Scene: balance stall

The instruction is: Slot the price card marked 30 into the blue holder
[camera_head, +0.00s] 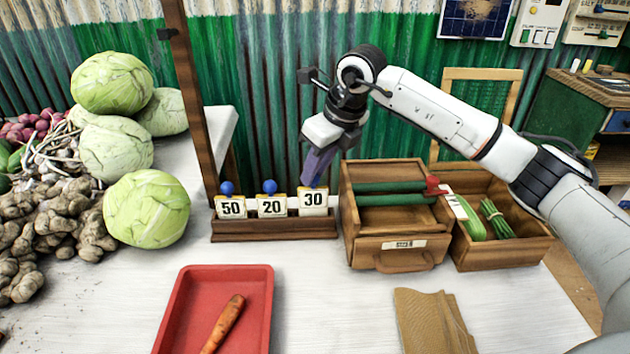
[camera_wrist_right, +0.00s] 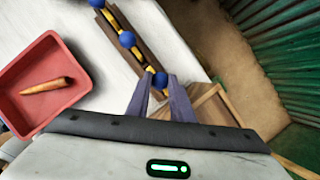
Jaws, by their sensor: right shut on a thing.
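The price card marked 30 (camera_head: 313,199) stands upright at the right end of a wooden rack (camera_head: 272,230), beside the cards marked 20 (camera_head: 271,207) and 50 (camera_head: 231,207). Each card has a blue knob on top. My right gripper (camera_head: 316,180) reaches down over the 30 card and is shut on its knob, which the fingers mostly hide in the head view. In the right wrist view the knob (camera_wrist_right: 160,80) sits between the purple fingertips. I cannot make out a blue holder in either view. My left gripper is not in view.
A wooden box (camera_head: 400,245) stands just right of the rack, with a crate of green vegetables (camera_head: 520,240) beyond. A red tray (camera_head: 180,305) with a carrot (camera_head: 224,322) lies in front. Cabbages (camera_head: 148,209) stand left, and a wooden post (camera_head: 190,90) rises behind the rack.

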